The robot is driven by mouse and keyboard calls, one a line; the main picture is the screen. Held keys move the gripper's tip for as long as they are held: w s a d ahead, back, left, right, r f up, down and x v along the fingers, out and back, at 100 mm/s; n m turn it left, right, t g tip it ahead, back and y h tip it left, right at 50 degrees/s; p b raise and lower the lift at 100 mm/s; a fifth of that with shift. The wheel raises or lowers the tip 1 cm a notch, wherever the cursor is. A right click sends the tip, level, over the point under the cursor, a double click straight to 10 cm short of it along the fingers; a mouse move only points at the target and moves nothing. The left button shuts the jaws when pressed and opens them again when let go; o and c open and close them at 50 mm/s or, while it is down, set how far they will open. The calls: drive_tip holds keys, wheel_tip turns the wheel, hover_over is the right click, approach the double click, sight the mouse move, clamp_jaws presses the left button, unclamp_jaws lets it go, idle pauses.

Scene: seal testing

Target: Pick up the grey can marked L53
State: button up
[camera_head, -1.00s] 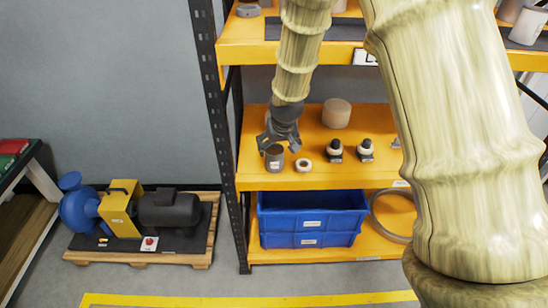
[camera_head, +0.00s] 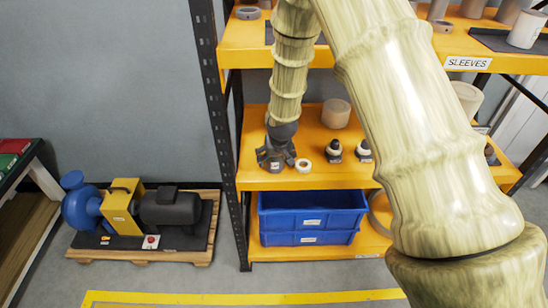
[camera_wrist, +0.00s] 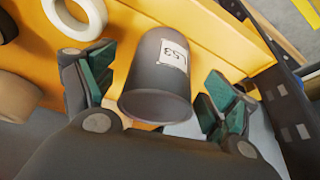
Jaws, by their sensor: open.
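The grey can (camera_wrist: 158,84) with a white label reading L53 stands on the orange shelf, between the open fingers of my gripper (camera_wrist: 155,98) in the wrist view. I see a gap between the can and the finger pads on both sides. In the head view my gripper (camera_head: 275,156) is low over the left part of the middle shelf (camera_head: 262,181). There it hides most of the can (camera_head: 275,166).
A cream ring (camera_head: 303,165) lies just right of the can. Dark fittings with white collars (camera_head: 333,151) and a tan cylinder (camera_head: 335,113) stand further right and behind. A black rack post (camera_head: 226,150) is close on the left. Blue bins (camera_head: 312,210) sit below.

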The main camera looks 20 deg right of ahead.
drive_tip(key=shift+x, duration=1.3)
drive_tip(key=c, duration=1.2)
